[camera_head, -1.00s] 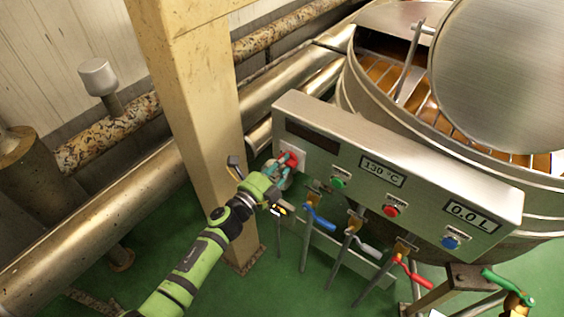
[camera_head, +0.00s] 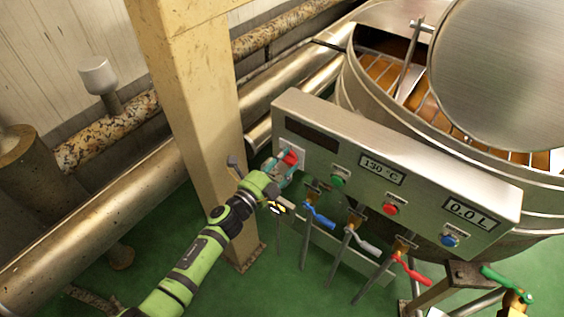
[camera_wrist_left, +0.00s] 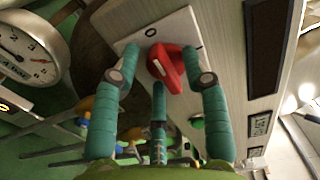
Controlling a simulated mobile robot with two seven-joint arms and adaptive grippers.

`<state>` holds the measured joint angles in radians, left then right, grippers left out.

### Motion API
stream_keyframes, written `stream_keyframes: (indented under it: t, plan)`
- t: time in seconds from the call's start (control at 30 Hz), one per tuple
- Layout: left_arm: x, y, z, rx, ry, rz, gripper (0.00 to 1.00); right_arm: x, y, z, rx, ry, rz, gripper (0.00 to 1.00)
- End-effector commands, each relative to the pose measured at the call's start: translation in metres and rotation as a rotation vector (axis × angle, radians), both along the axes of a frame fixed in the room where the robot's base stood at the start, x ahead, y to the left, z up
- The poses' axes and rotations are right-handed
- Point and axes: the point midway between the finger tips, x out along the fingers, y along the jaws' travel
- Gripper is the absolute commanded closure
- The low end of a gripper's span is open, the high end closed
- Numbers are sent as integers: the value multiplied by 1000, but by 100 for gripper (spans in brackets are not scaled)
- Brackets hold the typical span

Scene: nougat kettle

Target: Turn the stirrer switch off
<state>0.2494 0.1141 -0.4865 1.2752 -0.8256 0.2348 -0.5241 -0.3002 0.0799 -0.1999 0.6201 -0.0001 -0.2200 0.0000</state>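The stirrer switch is most likely the red rotary knob (camera_head: 290,157) on a white plate at the left end of the steel control panel. In the left wrist view the red knob (camera_wrist_left: 165,66) stands tilted from the plate's up-down axis, with a "0" mark beside it. My left gripper (camera_head: 284,172) is at the knob. In the left wrist view its teal fingers (camera_wrist_left: 164,72) are spread around the knob, with gaps visible on both sides. Contact with the third, middle finger cannot be told. My right gripper is not in view.
The panel (camera_head: 440,190) also has green, red and blue buttons and displays. Valve levers with blue, grey and red handles (camera_head: 410,270) hang below it. A beige column (camera_head: 205,110) stands left of the panel. The kettle (camera_head: 350,85) is behind it. A dial gauge (camera_wrist_left: 28,48) shows in the wrist view.

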Motion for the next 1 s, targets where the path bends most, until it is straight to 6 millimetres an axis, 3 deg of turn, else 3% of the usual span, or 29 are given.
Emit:
stream_keyframes:
  t: [0.33,0.7,1.0]
  plan:
    - [-10,9,0,4,-2,2,55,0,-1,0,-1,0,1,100]
    - [-72,52,-1,3,2,1,55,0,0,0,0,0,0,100]
    - [-96,70,0,1,1,0,55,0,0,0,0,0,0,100]
